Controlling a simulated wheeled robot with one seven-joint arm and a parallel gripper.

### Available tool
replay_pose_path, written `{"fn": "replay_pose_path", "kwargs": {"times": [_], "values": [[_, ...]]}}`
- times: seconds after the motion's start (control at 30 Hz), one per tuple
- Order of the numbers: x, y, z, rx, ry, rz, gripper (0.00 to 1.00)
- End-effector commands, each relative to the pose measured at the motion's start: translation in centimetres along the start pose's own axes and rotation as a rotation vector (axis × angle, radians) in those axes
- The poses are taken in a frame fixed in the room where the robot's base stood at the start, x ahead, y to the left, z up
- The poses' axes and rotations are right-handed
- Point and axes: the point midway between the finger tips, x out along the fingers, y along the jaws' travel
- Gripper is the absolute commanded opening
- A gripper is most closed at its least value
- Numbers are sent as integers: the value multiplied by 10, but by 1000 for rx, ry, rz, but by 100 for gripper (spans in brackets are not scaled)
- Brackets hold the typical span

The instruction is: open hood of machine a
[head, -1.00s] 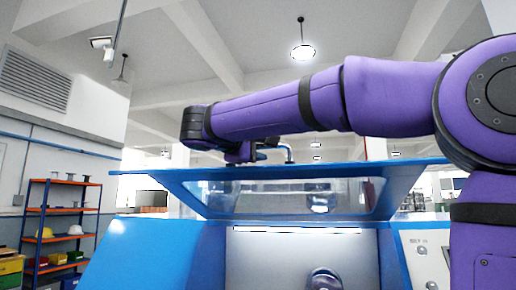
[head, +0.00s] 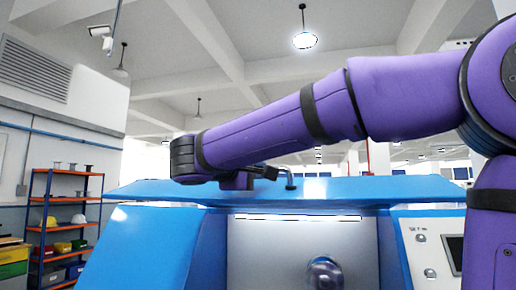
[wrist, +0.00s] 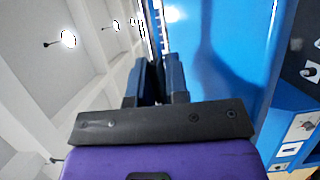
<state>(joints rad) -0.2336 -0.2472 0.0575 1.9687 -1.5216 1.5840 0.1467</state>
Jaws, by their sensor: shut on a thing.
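The blue hood (head: 370,191) of the machine spans the middle of the head view as a narrow band, raised above the open front of the machine. Its handle (head: 290,181) is a short dark post on the hood's upper side. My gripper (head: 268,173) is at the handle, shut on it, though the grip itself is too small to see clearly. In the wrist view the dark fingers of my gripper (wrist: 157,84) lie close together beside the blue hood surface (wrist: 225,60). What lies between the fingertips is hidden there.
The machine's pale interior (head: 290,245) shows below the hood, with a round metal part (head: 324,272). A control panel (head: 432,250) is at the right. Ceiling lamps hang above.

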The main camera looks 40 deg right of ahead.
Motion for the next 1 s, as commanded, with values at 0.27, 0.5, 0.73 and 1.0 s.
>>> {"fn": "replay_pose_path", "kwargs": {"times": [0.27,0.5,0.73,1.0], "values": [[-3,-16,2,0,1,0,0],[-3,-15,2,1,1,0,29],[-3,-15,2,0,1,0,39],[-4,-15,2,0,1,1,39]]}}
